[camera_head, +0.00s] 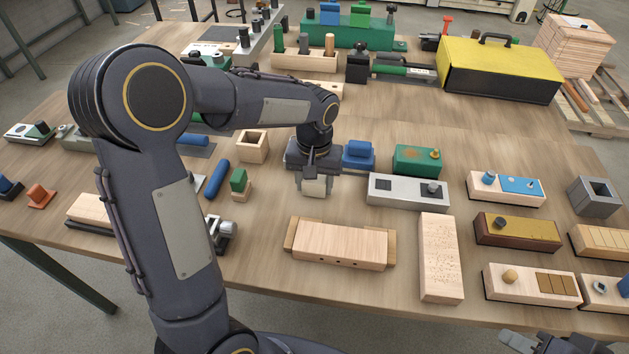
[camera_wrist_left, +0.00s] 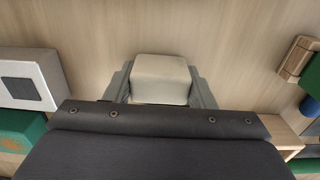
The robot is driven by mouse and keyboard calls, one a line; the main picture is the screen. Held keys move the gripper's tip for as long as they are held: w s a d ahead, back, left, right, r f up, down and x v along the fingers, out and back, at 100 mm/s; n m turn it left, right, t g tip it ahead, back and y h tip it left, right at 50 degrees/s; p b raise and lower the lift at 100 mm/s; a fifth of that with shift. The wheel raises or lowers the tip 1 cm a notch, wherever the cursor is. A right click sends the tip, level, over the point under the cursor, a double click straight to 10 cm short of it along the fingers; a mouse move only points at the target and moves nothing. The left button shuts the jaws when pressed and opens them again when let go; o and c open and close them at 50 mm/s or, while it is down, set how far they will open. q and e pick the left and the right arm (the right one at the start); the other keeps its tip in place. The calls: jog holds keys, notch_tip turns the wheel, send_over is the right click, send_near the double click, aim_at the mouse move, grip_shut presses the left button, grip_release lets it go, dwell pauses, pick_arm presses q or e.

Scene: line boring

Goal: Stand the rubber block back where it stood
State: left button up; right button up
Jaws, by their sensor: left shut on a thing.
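A cream-white block with rounded edges, the rubber block (camera_head: 314,187), is between the fingers of my left gripper (camera_head: 313,176), which is shut on it over the middle of the table. In the left wrist view the block (camera_wrist_left: 160,78) sits between the two grey fingers, its top face showing and its lower part hidden. I cannot tell whether it touches the table. My right gripper (camera_head: 553,343) shows only in part at the bottom right edge, so its jaws are unclear.
A wooden piece with end blocks (camera_head: 340,243) lies in front, and a pale board (camera_head: 440,257) to its right. A grey box with a knob (camera_head: 408,191) is right of my gripper, a blue block (camera_head: 358,154) behind. A small green-topped block (camera_head: 239,181) stands left. Bare tabletop surrounds the held block.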

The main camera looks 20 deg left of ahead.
pick_arm(q)
jog(key=shift+f, duration=0.2)
jog(key=o, duration=1.1)
jog(key=shift+r, duration=0.1)
notch_tip(320, 180, up, 12)
jog(key=s+f+t+h, duration=0.1)
jog(key=s+t, duration=0.1)
jog(key=s, duration=0.5)
jog(key=s+f+m+t+h, duration=0.1)
jog(key=s, duration=0.6)
jog(key=s+d+f+t+h, duration=0.1)
jog(key=s+t, duration=0.1)
jog(key=s, duration=0.5)
jog(key=shift+s+d+f+t+h, duration=0.1)
jog(key=shift+s+f+t+h, duration=0.2)
jog(key=shift+f+h, duration=0.1)
